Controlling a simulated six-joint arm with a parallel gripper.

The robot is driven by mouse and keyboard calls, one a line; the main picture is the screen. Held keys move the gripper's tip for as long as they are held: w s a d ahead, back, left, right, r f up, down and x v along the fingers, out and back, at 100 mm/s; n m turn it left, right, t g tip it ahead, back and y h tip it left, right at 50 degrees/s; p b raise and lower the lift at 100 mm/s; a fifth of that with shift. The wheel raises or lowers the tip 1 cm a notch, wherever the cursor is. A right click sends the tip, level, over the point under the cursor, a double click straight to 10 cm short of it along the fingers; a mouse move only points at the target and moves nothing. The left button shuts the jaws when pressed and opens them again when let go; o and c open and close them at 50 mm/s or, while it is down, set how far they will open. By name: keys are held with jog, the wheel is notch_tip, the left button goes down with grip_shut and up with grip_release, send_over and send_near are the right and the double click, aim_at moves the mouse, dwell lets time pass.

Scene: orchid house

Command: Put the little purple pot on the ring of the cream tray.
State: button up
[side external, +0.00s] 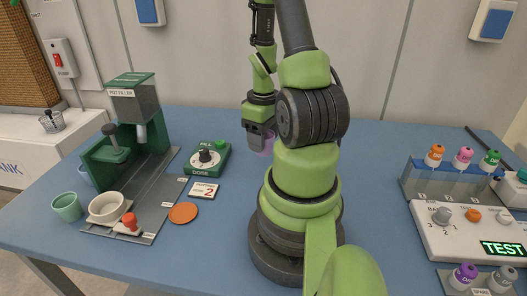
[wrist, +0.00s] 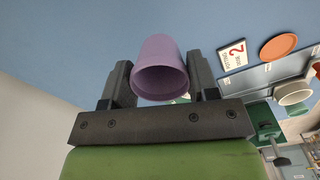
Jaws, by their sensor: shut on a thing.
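The little purple pot (wrist: 160,62) is between the two fingers of my gripper (wrist: 162,88) in the wrist view, its round mouth facing the camera. In the side external view, part of the purple pot (side external: 264,148) shows below my gripper (side external: 260,134), beside my arm, which hides some of it. My gripper is shut on the pot. I cannot tell how far the pot is above the table. I cannot make out a cream tray with a ring in either view.
Left are a green pot filler (side external: 133,95), a cream bowl (side external: 108,206), a teal pot (side external: 67,207), an orange disc (side external: 184,213), a number card (side external: 204,191) and a green dose box (side external: 207,158). Right are a bottle rack (side external: 455,183) and a white knob panel (side external: 470,246). Blue table (side external: 375,150) is clear behind.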

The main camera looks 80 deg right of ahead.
jog(key=shift+r, duration=1.25)
jog(key=shift+w, duration=0.1)
jog(key=w+a+r+n, duration=0.3)
jog(key=w+a, duration=0.4)
jog(key=w, duration=0.6)
jog(key=w+a+r+n, duration=0.25)
jog(key=w+a, duration=0.25)
jog(key=a, duration=0.7)
jog(key=m, duration=0.5)
send_over(110, 211)
notch_tip(110, 211, down, 4)
jog(key=r, duration=0.1)
notch_tip(110, 211, down, 10)
jog(key=shift+f, duration=0.2)
